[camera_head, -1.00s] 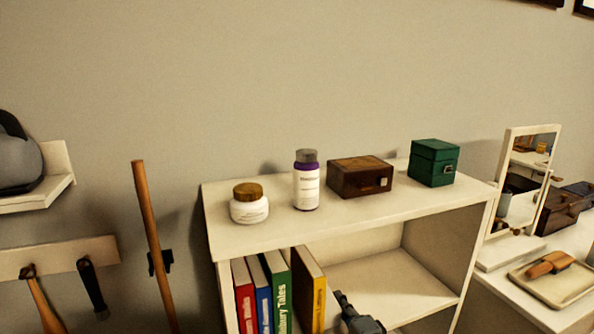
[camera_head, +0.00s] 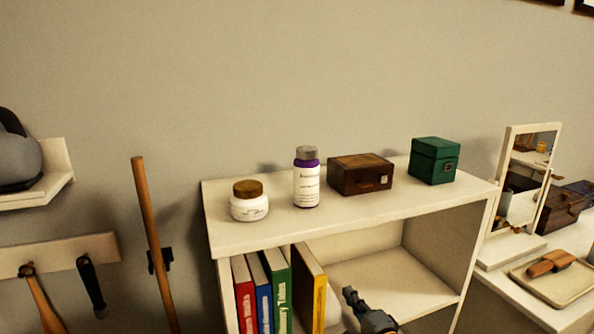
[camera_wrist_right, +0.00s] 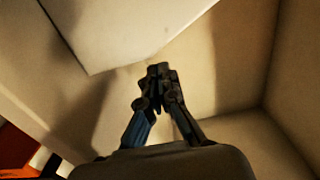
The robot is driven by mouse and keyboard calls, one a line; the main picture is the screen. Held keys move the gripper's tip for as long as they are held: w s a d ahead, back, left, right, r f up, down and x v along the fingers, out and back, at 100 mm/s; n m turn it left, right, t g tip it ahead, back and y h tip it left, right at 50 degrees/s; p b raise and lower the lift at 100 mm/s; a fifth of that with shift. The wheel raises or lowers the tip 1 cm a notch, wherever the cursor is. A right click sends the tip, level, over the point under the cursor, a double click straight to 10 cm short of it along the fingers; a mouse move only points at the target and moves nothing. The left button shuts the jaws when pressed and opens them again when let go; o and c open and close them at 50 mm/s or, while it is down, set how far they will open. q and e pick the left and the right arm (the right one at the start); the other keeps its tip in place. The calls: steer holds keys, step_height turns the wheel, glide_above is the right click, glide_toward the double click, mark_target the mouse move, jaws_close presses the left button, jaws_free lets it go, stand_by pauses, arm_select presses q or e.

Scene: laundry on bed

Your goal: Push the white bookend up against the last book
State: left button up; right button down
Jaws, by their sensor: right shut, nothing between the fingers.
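Several books stand in the left part of the shelf: red (camera_head: 244,295), blue (camera_head: 262,300), green (camera_head: 279,290) and, last on the right, yellow (camera_head: 310,285). The yellow book stands at an angle, with a gap to the green one at its far end. A pale piece, seemingly the white bookend (camera_head: 333,308), shows just right of the yellow book. A white panel, likely the bookend (camera_wrist_right: 115,30), fills the top of the right wrist view. My right gripper (camera_head: 349,294) is shut and empty, right of that piece; its fingertips (camera_wrist_right: 158,76) show close to the panel. My left gripper is not in view.
The shelf unit's top (camera_head: 390,208) holds a white jar (camera_head: 249,206), a bottle (camera_head: 307,185), a brown box (camera_head: 360,176) and a green box (camera_head: 434,162). The compartment floor (camera_head: 400,285) right of my gripper is clear.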

steer(key=p+v, duration=0.3)
steer(key=v, duration=0.3)
steer(key=shift+p, duration=0.35)
steer(key=p+v, duration=0.3)
steer(key=v, duration=0.5)
steer(key=shift+w, duration=0.1)
steer(key=s+d+f+n+g+h, duration=0.15)
steer(key=s+f, duration=0.25)
steer(key=f, duration=0.6)
steer(key=s+d+f+n+g+h, duration=0.1)
steer(key=s+d+f+n+g, duration=0.3)
steer(key=f, duration=0.6)
steer(key=s+f+n+g+h, duration=0.2)
steer(key=s+f, duration=0.3)
steer(key=f, duration=0.5)
steer(key=s+f+n+g, duration=0.2)
steer(key=s+f, duration=0.4)
steer(key=s, duration=0.5)
steer(key=s+f+n+g+h, duration=0.1)
steer(key=s+f+n+g, duration=0.2)
steer(key=s+f, duration=0.3)
steer(key=s+f+n+g, duration=0.3)
steer(key=s+f, duration=0.3)
steer(key=s, duration=1.1)
steer(key=shift+n+h, duration=0.35)
steer(key=shift+n, duration=0.1)
